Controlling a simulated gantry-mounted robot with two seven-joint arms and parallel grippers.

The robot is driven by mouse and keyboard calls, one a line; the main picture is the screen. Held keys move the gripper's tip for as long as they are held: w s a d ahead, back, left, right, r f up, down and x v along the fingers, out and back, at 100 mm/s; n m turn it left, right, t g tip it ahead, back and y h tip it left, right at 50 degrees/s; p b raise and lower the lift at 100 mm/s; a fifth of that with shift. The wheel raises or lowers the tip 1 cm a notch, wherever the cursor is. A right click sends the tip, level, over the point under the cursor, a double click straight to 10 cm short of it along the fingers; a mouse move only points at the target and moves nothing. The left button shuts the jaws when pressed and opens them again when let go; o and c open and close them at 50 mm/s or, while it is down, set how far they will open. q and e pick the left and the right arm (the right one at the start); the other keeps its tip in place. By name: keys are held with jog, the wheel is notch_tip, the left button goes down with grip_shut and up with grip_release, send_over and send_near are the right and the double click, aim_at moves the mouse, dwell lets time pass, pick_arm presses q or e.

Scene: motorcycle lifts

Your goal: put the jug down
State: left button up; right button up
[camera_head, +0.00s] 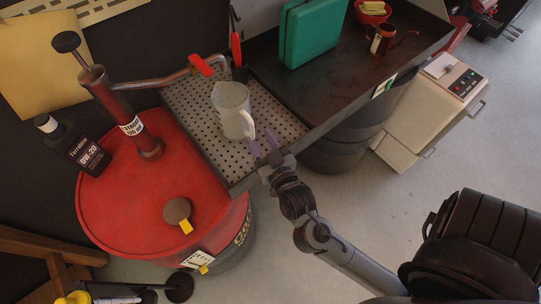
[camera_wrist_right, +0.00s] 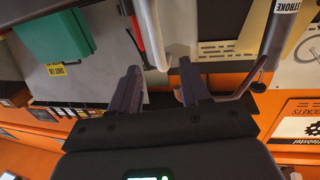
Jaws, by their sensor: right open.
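The pale translucent jug (camera_head: 231,108) stands upright on the perforated metal tray (camera_head: 203,110), below the red-handled pump spout. Its handle (camera_head: 248,124) faces right, toward my right gripper. My right gripper (camera_head: 264,150) is open at the tray's front edge, its fingertips just beside the handle. In the right wrist view my gripper (camera_wrist_right: 161,80) has its two fingers spread wide. A pale, curved piece (camera_wrist_right: 152,30) shows just beyond the fingers, probably the jug's handle; I cannot tell whether they touch it. My left gripper is out of view.
A red drum (camera_head: 130,215) with a hand pump (camera_head: 130,120) and a dark oil bottle (camera_head: 78,145) stands left. On the bench to the right are a green case (camera_head: 313,32) and a copper can (camera_head: 382,40). A white cabinet (camera_head: 425,110) stands further right.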

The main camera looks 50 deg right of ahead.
jog(key=s+a+f+n+g+y, duration=0.4)
jog(key=s+a+f+g+y, duration=0.2)
jog(key=s+a+f+y, duration=0.15)
jog(key=s+f+n+g, duration=0.2)
jog(key=s+f+g, duration=0.3)
jog(key=s+g, duration=0.2)
jog(key=shift+s+d+f+h, duration=0.25)
jog(key=shift+s+f+h, duration=0.2)
jog(key=shift+s, duration=0.4)
jog(key=shift+r, duration=0.15)
notch_tip(320, 180, up, 27)
jog(key=p, duration=2.7)
jog(key=shift+r+p, duration=0.2)
jog(key=shift+p, duration=0.1)
